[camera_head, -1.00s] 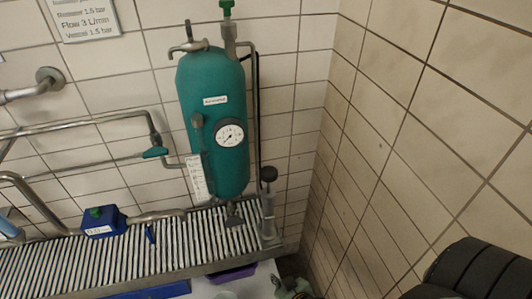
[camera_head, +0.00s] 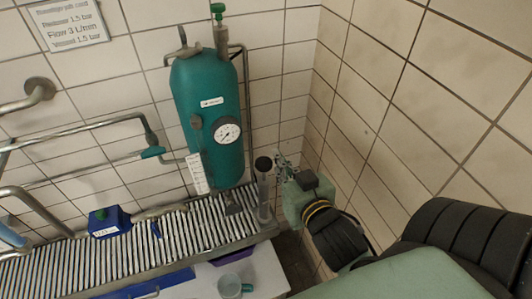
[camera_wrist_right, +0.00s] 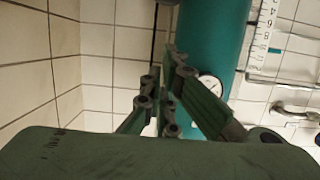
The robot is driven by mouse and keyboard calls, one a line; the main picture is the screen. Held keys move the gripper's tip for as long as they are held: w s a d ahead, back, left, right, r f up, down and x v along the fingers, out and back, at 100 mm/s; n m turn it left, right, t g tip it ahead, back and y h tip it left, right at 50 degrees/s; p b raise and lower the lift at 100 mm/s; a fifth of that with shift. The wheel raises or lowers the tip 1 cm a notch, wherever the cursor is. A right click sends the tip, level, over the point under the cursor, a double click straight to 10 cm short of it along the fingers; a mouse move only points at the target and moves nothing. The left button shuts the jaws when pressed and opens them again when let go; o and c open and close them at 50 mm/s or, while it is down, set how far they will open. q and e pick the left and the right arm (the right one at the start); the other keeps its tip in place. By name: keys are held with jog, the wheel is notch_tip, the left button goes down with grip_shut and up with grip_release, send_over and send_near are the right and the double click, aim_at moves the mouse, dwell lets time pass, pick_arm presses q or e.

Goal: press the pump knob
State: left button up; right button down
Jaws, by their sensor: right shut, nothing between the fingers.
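The dark round pump knob (camera_head: 263,163) sits on top of an upright grey metal cylinder (camera_head: 264,198) at the right end of the slatted grate. My right gripper (camera_head: 282,162) is shut and empty, just right of the knob at about its height in the picture. I cannot tell whether the fingers touch the knob. In the right wrist view, the green-grey fingers (camera_wrist_right: 168,55) point toward the teal tank, and I cannot make out the knob there. My left gripper is not in view.
A teal tank (camera_head: 212,125) with a round gauge (camera_head: 227,131) stands just left of the knob. The tiled side wall (camera_head: 390,110) is close to my right arm. A blue box (camera_head: 110,222) is on the grate (camera_head: 60,268). A clear cup (camera_head: 230,287) stands below.

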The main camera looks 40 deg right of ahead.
jog(key=b, duration=0.8)
send_over(267, 166)
notch_tip(267, 166, down, 2)
jog(key=shift+f, duration=0.2)
notch_tip(267, 166, down, 3)
jog(key=shift+r, duration=0.1)
jog(key=shift+s+f, duration=0.1)
jog(key=shift+f, duration=0.5)
jog(key=shift+f, duration=0.1)
